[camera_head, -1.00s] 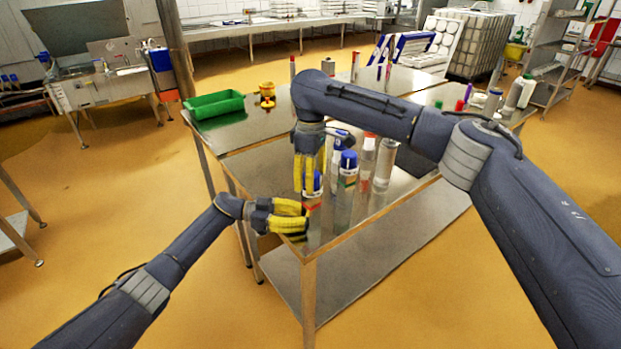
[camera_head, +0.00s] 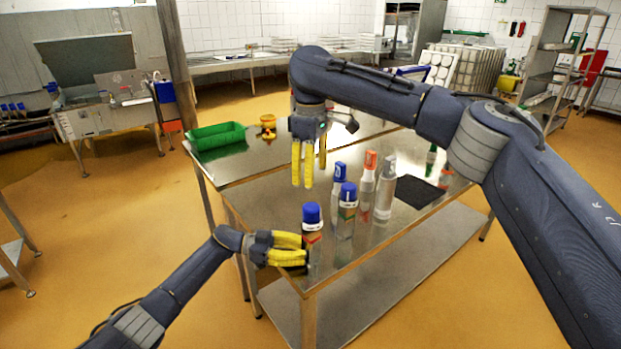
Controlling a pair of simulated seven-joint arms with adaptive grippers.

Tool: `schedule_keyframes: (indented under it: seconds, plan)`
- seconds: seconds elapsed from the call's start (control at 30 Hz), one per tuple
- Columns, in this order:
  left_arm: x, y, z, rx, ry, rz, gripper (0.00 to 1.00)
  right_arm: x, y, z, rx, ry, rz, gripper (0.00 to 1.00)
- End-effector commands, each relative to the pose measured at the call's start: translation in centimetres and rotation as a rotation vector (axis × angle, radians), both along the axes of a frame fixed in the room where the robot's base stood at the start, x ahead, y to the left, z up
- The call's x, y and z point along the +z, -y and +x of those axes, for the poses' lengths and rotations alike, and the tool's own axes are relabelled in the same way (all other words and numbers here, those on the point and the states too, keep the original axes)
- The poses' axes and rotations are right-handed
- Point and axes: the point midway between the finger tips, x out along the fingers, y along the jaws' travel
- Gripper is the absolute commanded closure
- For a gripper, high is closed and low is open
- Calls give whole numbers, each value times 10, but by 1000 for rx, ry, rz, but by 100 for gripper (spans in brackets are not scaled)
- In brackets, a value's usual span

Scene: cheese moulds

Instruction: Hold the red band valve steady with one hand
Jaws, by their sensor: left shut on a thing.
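The red band valve (camera_head: 313,237) is an upright pale cylinder with a blue cap and a red band, at the front left corner of the steel table (camera_head: 258,203). My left gripper (camera_head: 303,249), with yellow fingers, is shut on its lower body from the left. The fingers hide part of that lower body. My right gripper (camera_head: 309,172) hangs above the table behind the valve, yellow fingers pointing down. Its fingers stand apart with nothing seen between them, clear of the valve's cap.
Close right of the valve stand another blue-capped bottle (camera_head: 346,207), a third blue-capped one (camera_head: 339,178), an orange-topped bottle (camera_head: 368,180) and a grey-topped one (camera_head: 385,190). A black mat (camera_head: 418,192) lies further right. A green bin (camera_head: 216,137) stands at the back left.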

Motion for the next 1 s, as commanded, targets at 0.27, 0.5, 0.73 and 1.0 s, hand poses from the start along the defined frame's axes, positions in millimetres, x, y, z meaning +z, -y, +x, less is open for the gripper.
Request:
schedule_keyframes:
  seconds: [0.27,0.5,0.73,1.0]
  plan:
    - [-8,0,-2,2,-6,12,92,0,0,0,0,0,0,37]
    - [-8,0,-2,1,-6,12,58,0,0,0,0,0,0,37]
    - [-7,0,-2,0,-5,10,50,0,0,0,0,0,0,37]
    - [-3,-4,-1,1,-2,6,50,0,0,0,0,0,0,37]
